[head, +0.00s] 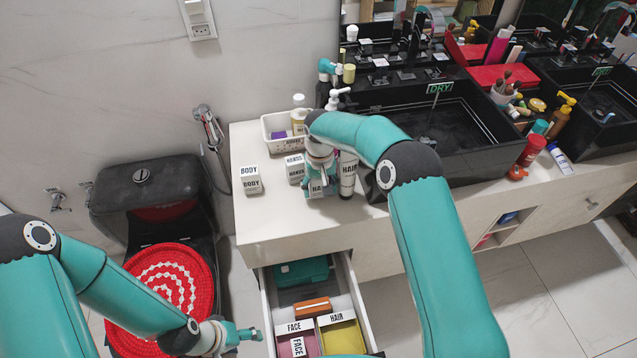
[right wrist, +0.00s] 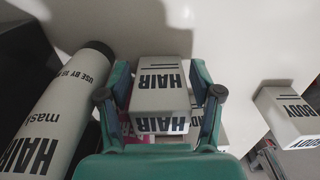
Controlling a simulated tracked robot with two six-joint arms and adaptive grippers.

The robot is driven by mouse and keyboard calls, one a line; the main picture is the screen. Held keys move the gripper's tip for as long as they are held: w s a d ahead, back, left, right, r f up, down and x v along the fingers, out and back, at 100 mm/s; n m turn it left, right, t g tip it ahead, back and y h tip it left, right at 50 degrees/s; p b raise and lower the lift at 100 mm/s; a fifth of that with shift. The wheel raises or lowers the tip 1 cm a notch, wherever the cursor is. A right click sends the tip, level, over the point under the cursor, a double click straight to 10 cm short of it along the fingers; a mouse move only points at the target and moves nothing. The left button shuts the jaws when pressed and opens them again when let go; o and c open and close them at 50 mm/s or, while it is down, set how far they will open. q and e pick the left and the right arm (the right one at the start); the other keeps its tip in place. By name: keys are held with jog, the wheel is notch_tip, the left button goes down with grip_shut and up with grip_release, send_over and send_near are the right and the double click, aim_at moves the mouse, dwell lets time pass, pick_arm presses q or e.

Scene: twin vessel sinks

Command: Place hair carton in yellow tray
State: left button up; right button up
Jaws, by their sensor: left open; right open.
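The white hair carton (head: 316,188) stands on the counter, partly hidden by my right gripper in the head view. My right gripper (head: 318,178) is over it. In the right wrist view the hair carton (right wrist: 160,90) is between the two open fingers (right wrist: 160,98), its "HAIR" lettering facing the camera. The yellow tray (head: 343,340), labelled HAIR, sits in the open drawer below the counter, and its inside looks empty. My left gripper (head: 246,334) is open and empty, low at the left of the drawer.
A hair mask tube (head: 348,176) stands close beside the gripper. A hands carton (head: 294,168) and body carton (head: 251,181) stand to the left. The drawer (head: 357,300) also holds a pink tray (head: 284,346) with a face carton. Black sinks (head: 450,130) are at right.

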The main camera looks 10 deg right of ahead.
jog(key=shift+c, duration=0.2)
jog(key=c, duration=1)
jog(key=shift+c, duration=0.2)
jog(key=shift+r, duration=0.2)
